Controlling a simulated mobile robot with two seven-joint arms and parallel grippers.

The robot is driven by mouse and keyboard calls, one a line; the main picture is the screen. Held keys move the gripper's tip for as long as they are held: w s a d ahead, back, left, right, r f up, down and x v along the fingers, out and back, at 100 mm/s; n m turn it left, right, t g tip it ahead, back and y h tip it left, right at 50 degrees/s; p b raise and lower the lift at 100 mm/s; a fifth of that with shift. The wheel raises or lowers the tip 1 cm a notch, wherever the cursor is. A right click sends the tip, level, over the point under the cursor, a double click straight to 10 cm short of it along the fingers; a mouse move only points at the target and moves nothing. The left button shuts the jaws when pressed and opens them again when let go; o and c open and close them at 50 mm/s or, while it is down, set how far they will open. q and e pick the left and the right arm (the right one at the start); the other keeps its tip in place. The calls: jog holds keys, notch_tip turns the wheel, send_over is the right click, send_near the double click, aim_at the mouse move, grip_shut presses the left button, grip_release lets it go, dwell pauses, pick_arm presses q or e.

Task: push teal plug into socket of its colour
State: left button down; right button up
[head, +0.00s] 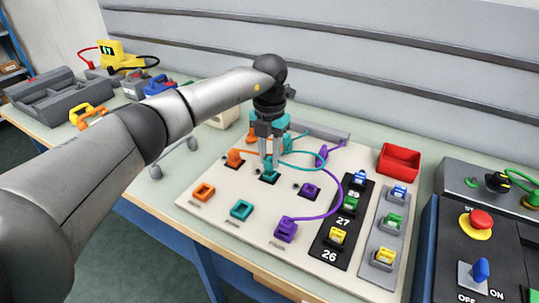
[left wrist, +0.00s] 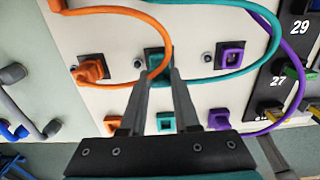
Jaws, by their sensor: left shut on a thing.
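My left gripper (head: 269,163) is shut on the teal plug (head: 267,165), with its fingers pointing down over the pale panel. The plug is at the teal socket (head: 269,178) on a black base in the middle row. The fingers cover much of the plug, and I cannot tell how deep it sits. In the left wrist view, the teal socket (left wrist: 154,57) shows behind the fingers, and the teal cable (left wrist: 235,72) loops away to the right. An empty teal holder (head: 241,209) is in the front row. My right gripper is not in view.
The orange plug (head: 235,158) is at the left. An empty purple socket (head: 309,190) is at the right; the purple plug (head: 286,230) stands in front. The orange cable (left wrist: 150,22) passes close to my fingers. Switches (head: 337,237) and a red bin (head: 399,161) lie further right.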

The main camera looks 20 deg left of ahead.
pick_arm(q)
jog(key=shift+p, duration=0.35)
dwell(0.5)
jog(key=shift+f, duration=0.2)
jog(key=shift+f+b, duration=0.65)
jog(key=shift+f, duration=0.25)
jog(key=shift+c, duration=0.4)
grip_release()
jog(key=shift+r, duration=0.1)
dwell(0.3)
notch_tip(320, 180, up, 9)
jog(key=p, duration=0.7)
jog(key=shift+f, duration=0.25)
